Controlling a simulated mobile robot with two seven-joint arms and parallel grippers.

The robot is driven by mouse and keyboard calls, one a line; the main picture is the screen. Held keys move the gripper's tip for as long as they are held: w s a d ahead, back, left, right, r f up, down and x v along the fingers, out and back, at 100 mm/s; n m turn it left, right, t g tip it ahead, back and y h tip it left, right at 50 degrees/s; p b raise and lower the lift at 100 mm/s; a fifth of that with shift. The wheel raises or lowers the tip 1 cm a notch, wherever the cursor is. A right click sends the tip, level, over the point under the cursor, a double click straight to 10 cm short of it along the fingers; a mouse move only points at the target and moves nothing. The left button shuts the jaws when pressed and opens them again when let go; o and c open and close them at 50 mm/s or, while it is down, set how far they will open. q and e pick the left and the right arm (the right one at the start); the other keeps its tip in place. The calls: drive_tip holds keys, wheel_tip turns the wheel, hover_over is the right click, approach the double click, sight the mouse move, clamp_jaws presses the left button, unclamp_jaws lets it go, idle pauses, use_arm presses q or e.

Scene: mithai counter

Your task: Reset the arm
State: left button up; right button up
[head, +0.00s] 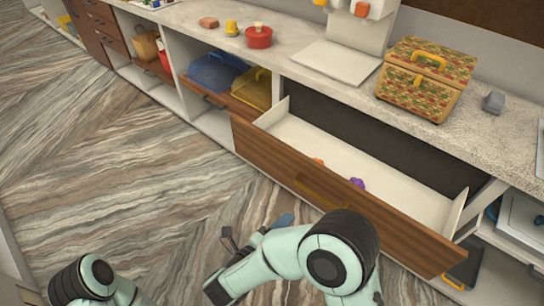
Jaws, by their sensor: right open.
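My right arm (330,262), pale green with dark joints, is bent in front of the cabinets at the bottom centre. My right gripper (255,230) shows partly behind the arm, over the floor to the left of the open drawer; it is open, and I see nothing held in it. My left arm (88,282) shows only as a link and dark joint at the bottom left corner. The left gripper is outside the view.
A wooden-front drawer (400,240) stands pulled out close to my right arm, with small orange and purple items (357,183) inside. A patterned box (425,82), a red pot (259,38) and a grey object (493,101) stand on the counter (340,98). The floor at left is clear.

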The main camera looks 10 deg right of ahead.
drive_tip(key=d+f+n+g+y, duration=0.1)
drive_tip(key=d+f+n+y, duration=0.25)
drive_tip(key=f+n, duration=0.55)
drive_tip(key=d+f+n+g+y, duration=0.15)
drive_tip(key=f+n+y, duration=0.3)
drive_tip(key=f, duration=0.95)
drive_tip(key=s+f+n+g+y, duration=0.4)
drive_tip(key=s+f+n, duration=0.1)
drive_tip(key=s, duration=0.5)
drive_tip(key=s+f+n+g+y, duration=0.3)
drive_tip(key=s+f+n, duration=0.2)
drive_tip(key=s, duration=0.5)
use_arm(q)
wheel_tip(320, 180, up, 14)
drive_tip(key=s+g+p, duration=0.1)
drive_tip(key=p, duration=1.3)
drive_tip(key=shift+d+p, duration=0.35)
use_arm(e)
wheel_tip(320, 180, up, 14)
drive_tip(key=a+g, duration=0.1)
drive_tip(key=shift+s+a+y, duration=0.2)
drive_tip(key=shift+s+y, duration=0.1)
drive_tip(key=shift+s, duration=0.15)
use_arm(q)
drive_tip(key=shift+s, duration=0.15)
use_arm(e)
drive_tip(key=shift+s+g, duration=0.1)
drive_tip(key=shift+g, duration=0.15)
use_arm(q)
drive_tip(key=shift+r, duration=0.1)
